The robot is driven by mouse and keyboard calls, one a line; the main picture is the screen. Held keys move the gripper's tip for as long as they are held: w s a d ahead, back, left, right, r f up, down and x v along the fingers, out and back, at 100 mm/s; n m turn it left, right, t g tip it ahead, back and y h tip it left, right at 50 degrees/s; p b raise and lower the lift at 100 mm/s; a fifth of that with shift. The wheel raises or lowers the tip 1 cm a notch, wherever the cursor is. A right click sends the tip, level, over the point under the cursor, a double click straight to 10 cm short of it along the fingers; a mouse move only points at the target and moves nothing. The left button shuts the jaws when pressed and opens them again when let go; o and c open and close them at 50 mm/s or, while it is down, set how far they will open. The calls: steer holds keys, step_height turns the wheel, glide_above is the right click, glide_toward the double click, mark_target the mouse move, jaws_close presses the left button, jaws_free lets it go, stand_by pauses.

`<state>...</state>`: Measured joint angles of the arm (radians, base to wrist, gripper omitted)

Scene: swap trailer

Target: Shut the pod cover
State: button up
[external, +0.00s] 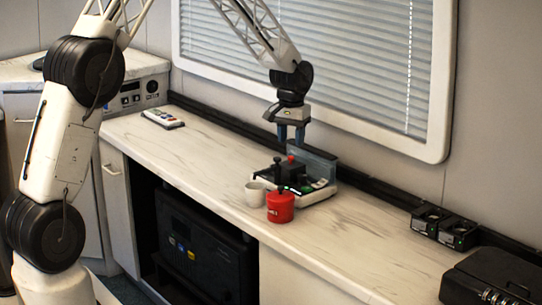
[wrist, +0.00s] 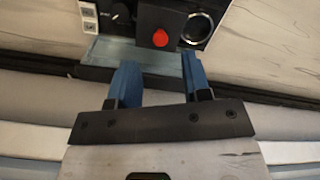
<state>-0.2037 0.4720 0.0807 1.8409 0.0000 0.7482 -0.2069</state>
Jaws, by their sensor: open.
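A small pod machine (external: 318,190) with a white base, black top parts and a bluish clear panel (external: 318,163) at its back stands on the counter. A red-tipped black part (external: 291,160), which looks like the raised cover or its handle, stands up on it. In the wrist view the red tip (wrist: 160,38) sits on a black block, beside a round silver-rimmed opening (wrist: 197,27). My gripper (external: 291,136) has blue fingers, points down and is above the machine, apart from it. It is open and empty; the red tip shows just beyond the fingertips (wrist: 158,68).
A white cup (external: 254,194) and a red canister (external: 280,208) stand close in front of the machine. A remote (external: 162,118) lies to the left. Black docks (external: 444,228) and a black case (external: 495,278) are at the right. The counter between is clear. The window wall is close behind.

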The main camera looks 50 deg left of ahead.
mark_target(291, 166)
steer(key=shift+f, duration=2.4)
jaws_close()
